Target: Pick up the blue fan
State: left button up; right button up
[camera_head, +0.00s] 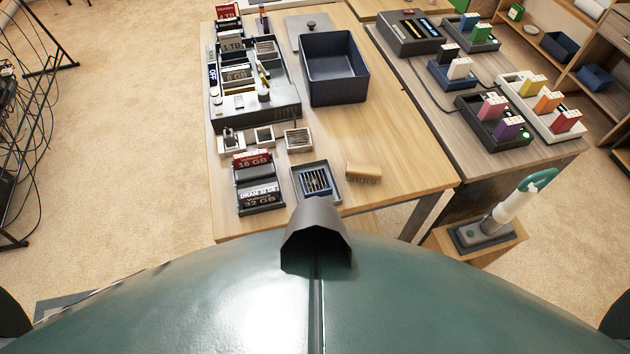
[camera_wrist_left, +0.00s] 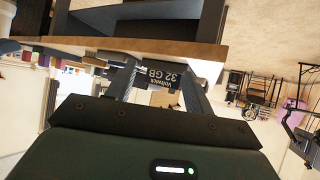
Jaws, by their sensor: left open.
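A square fan with a dark blue frame and pale slats (camera_head: 315,181) sits in a shallow grey tray (camera_head: 334,198) near the front edge of the wooden table, in the head view. My left gripper (camera_wrist_left: 159,72) shows in the left wrist view, with its two fingers apart and nothing held between them. A dark block marked 32 GB (camera_wrist_left: 160,77) shows beyond the fingers. I cannot make out the blue fan in that view. Neither gripper shows in the head view, so the left one's distance from the fan is unclear.
Memory modules (camera_head: 258,183) stand left of the fan, and a wooden brush (camera_head: 363,173) lies to its right. An open dark blue bin (camera_head: 334,68) stands farther back. Bare tabletop lies at right.

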aim_at(316, 182)
jog(key=z, duration=1.3)
jog(key=k+j+z, duration=0.15)
jog(key=j+z, duration=0.15)
jog(key=k+j+z, duration=0.25)
jog(key=j, duration=0.2)
jog(key=k+j, duration=0.1)
jog(key=j, duration=0.2)
